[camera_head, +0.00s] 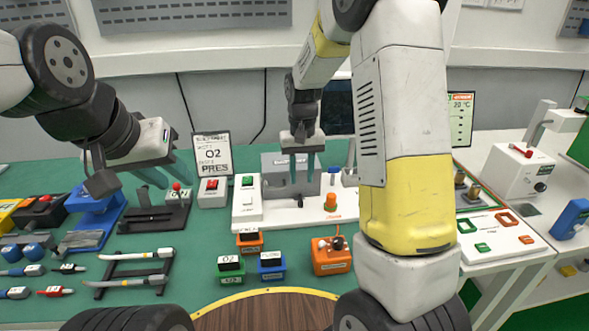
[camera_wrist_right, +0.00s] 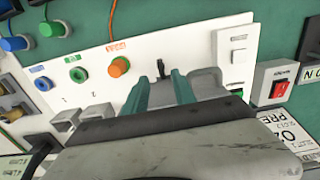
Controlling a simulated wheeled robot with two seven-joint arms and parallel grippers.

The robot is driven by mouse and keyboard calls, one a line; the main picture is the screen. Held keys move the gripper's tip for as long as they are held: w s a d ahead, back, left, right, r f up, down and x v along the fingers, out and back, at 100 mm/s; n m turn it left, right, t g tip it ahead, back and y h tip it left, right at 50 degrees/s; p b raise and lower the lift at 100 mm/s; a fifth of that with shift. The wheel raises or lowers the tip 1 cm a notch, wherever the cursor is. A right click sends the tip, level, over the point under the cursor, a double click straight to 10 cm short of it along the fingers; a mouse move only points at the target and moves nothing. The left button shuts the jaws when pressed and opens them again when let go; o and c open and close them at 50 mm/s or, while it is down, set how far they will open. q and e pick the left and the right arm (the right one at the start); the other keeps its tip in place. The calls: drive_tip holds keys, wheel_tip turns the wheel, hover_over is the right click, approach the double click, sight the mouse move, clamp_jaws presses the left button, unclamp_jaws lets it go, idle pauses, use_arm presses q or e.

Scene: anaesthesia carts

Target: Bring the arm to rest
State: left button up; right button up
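My right gripper (camera_head: 302,178) hangs fingers-down over a white panel (camera_head: 270,215) on the green bench. Its two teal fingers are apart. In the right wrist view the fingers (camera_wrist_right: 160,90) are also apart, with a small black upright lever (camera_wrist_right: 160,68) visible beyond the gap and nothing clearly held. My right arm (camera_head: 405,140) crosses the front of the head view and hides part of the bench. My left gripper (camera_head: 170,180) is at the left, above a black stand, with its teal fingers apart and empty.
An O2 sign (camera_head: 212,154) and a red-switch box (camera_head: 212,192) stand between the grippers. Small green, blue and orange blocks (camera_head: 250,243) and an orange box (camera_head: 331,256) sit in front. Laryngoscope-like tools (camera_head: 130,283) lie on a rack at left. Some green bench is clear.

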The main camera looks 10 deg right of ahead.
drive_tip(key=s+d+r+t+y, duration=0.2)
drive_tip(key=s+r+t, duration=0.1)
drive_tip(key=s+r, duration=0.9)
drive_tip(key=s+r+t, duration=0.3)
drive_tip(key=s+r, duration=0.2)
drive_tip(key=s, duration=0.6)
drive_tip(key=shift+d+r, duration=0.3)
